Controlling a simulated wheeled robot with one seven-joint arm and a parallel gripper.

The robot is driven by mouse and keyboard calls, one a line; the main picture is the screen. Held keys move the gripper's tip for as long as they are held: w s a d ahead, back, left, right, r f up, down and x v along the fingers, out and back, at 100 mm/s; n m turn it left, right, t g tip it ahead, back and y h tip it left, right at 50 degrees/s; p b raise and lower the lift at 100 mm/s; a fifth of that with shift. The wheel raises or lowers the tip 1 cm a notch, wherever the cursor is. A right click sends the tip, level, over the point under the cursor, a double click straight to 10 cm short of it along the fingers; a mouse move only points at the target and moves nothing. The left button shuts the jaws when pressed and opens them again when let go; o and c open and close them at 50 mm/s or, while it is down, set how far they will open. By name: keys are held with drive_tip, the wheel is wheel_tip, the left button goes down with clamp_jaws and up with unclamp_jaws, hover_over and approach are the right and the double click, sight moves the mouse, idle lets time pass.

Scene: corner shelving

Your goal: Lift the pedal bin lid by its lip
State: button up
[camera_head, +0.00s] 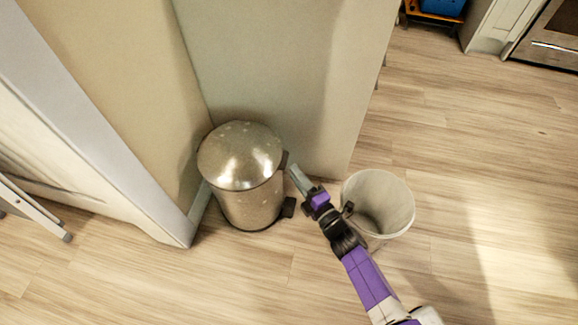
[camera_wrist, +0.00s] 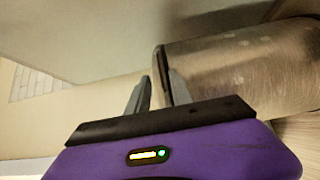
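The pedal bin (camera_head: 250,200) is a brushed-metal cylinder standing upright in the wall corner. Its domed lid (camera_head: 238,153) looks closed. A dark lip (camera_head: 284,160) juts from the lid's right side, and a dark pedal (camera_head: 288,207) sits low on the same side. My gripper (camera_head: 296,172) is just right of the bin, near lip height. In the wrist view my gripper (camera_wrist: 157,88) has its two grey fingers apart. A dark tab (camera_wrist: 159,72) on the bin's edge shows between them, close to the right finger. I cannot tell whether they touch.
A pale open wastebasket (camera_head: 392,205) stands on the floor just right of my gripper, close to my arm. Walls (camera_head: 285,70) close in behind and left of the bin. A stool leg (camera_head: 40,215) is at far left. The wooden floor (camera_head: 480,150) to the right is clear.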

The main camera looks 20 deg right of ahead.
drive_tip(key=w, duration=0.3)
drive_tip(key=w+b, duration=0.1)
drive_tip(key=shift+w+a, duration=0.2)
drive_tip(key=shift+a, duration=0.2)
clamp_jaws()
idle(1.1)
